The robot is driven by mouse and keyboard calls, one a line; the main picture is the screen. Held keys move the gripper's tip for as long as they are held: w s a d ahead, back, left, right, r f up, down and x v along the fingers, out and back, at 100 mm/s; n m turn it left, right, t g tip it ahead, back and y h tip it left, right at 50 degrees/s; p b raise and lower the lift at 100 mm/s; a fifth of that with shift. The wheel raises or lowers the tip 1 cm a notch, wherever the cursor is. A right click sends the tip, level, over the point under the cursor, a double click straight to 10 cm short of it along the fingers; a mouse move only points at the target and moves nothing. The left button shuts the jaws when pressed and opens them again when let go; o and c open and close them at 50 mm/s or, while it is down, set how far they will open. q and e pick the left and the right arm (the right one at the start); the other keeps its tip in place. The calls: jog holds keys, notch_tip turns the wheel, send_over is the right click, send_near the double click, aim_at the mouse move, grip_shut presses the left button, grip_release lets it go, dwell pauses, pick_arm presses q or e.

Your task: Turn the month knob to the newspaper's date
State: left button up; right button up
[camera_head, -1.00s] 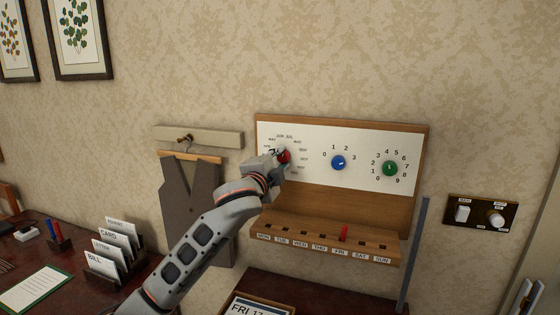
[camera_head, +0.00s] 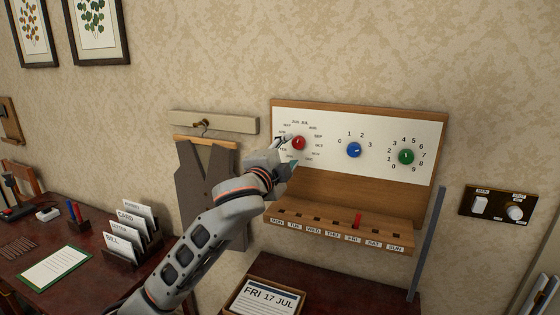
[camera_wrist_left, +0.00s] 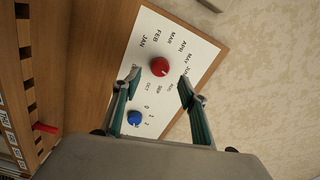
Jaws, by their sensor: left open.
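The red month knob (camera_head: 299,143) sits at the left of the white dial board (camera_head: 380,130), ringed by month names, with JUN and JUL at the top. I cannot tell which month its pointer marks. My left gripper (camera_head: 288,152) is open and empty, just in front of the knob's lower left. In the left wrist view the red knob (camera_wrist_left: 160,67) shows beyond and between the spread fingers (camera_wrist_left: 158,82), apart from them. The newspaper (camera_head: 265,298) lies low in the head view and reads FRI 17 JUL. My right gripper is not in view.
A blue knob (camera_head: 354,150) and a green knob (camera_head: 406,156) sit right of the red one. Below, a wooden ledge (camera_head: 330,232) has weekday slots with a red peg (camera_head: 357,220) at FRI. A waistcoat (camera_head: 205,185) hangs to the left. A letter rack (camera_head: 130,235) stands on the desk.

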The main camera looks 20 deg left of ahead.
pick_arm(q)
jog(key=s, duration=0.6)
jog(key=shift+s+a, duration=0.15)
jog(key=shift+s, duration=0.05)
